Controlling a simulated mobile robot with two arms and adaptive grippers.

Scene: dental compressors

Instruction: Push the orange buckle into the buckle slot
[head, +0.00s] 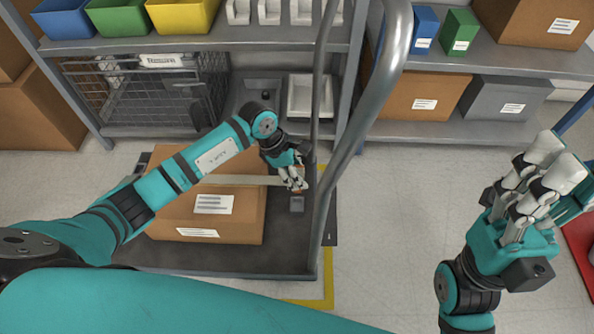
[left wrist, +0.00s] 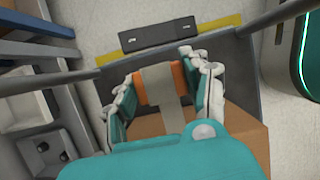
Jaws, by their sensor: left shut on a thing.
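The orange buckle (left wrist: 152,84) sits between the fingers of my left gripper (left wrist: 170,78), which is shut on it. A beige strap (head: 235,180) runs from the buckle across the top of a cardboard box (head: 190,228). In the head view, my left gripper (head: 292,180) is at the right side of the box, above the dark platform. I cannot make out this block in the left wrist view. My right gripper (head: 537,180) is open and empty at the right.
Cart posts and a curved metal rail (head: 372,100) rise close to the right of my left gripper. A dark plate (left wrist: 157,34) lies past the platform edge by a yellow stripe. Shelves with bins and a wire crate (head: 140,90) stand behind.

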